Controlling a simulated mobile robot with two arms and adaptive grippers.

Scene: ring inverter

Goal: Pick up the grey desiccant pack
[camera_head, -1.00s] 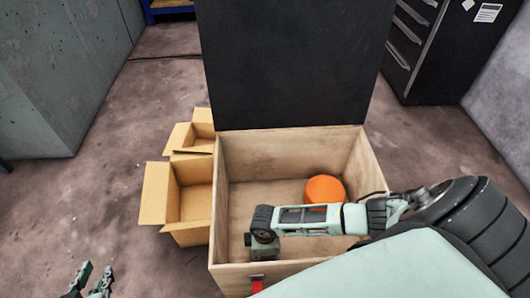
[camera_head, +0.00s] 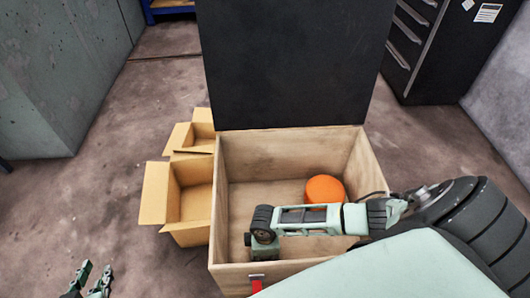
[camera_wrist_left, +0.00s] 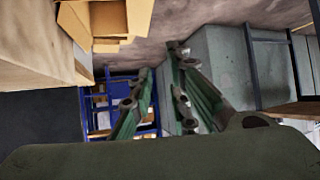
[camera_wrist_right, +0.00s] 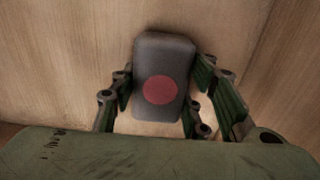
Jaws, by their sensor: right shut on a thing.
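The grey desiccant pack (camera_wrist_right: 164,52), a dark rounded block with a red disc on its face, shows in the right wrist view. My right gripper (camera_wrist_right: 163,82) is shut on it, with one finger at each side. In the head view the right arm reaches into the open wooden crate (camera_head: 229,270). The pack and the right fingers are hidden below the wrist there. My left gripper (camera_head: 92,279) is open and empty at the lower left of the head view, outside the crate. Its parted fingers also show in the left wrist view (camera_wrist_left: 161,82).
An orange round object (camera_head: 325,189) lies in the crate beside my right arm. The crate's dark lid (camera_head: 290,65) stands raised behind it. Open cardboard boxes (camera_head: 155,193) stand against its left side. A dark cabinet (camera_head: 437,50) is at the back right. Floor is clear at the left.

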